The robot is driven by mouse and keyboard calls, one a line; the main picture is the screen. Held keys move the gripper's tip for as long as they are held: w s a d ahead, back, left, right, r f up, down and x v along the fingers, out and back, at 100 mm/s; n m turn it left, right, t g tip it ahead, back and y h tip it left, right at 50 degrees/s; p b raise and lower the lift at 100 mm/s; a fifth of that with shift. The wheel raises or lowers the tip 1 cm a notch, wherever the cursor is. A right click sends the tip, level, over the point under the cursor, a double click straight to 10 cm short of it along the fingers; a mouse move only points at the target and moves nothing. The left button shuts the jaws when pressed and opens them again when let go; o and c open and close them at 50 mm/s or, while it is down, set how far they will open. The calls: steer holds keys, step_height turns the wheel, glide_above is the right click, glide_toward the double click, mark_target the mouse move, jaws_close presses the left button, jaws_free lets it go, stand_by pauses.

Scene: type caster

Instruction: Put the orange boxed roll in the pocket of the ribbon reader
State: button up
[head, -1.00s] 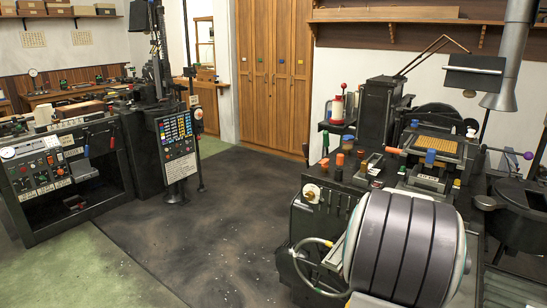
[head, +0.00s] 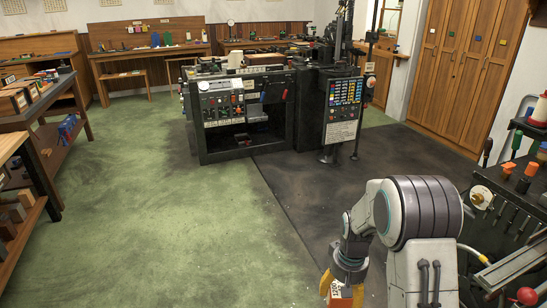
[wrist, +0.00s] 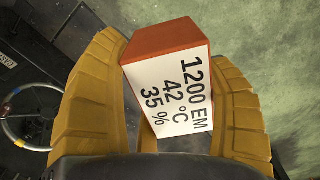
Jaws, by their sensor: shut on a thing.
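My gripper (head: 342,285) is at the bottom of the head view, pointing down over the floor. Its yellow fingers are shut on an orange boxed roll (head: 341,297). In the wrist view the orange boxed roll (wrist: 170,85) sits between the two fingers (wrist: 150,115), slightly tilted. Its white label reads 1200 EM, 42 °C, 35 %. Its orange side faces up in that picture. I cannot tell for certain which part of the machines is the ribbon reader, and I cannot make out its pocket.
A dark console (head: 245,110) with knobs stands mid-room, beside a colored chart board (head: 343,100). A dark machine (head: 515,190) is at the right, close to my arm. Wooden shelves (head: 45,150) line the left. The green floor (head: 180,220) between is clear.

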steer(key=shift+n, duration=0.4)
steer(key=w+a, duration=0.1)
steer(key=w+a+f, duration=0.1)
steer(key=shift+w+a+f, duration=0.1)
steer(key=shift+w+a, duration=0.2)
steer(key=shift+w, duration=0.1)
steer(key=shift+w+r+p, duration=0.1)
steer(key=shift+r+p, duration=0.55)
steer(key=shift+r, duration=0.05)
steer(key=shift+r+p, duration=1.2)
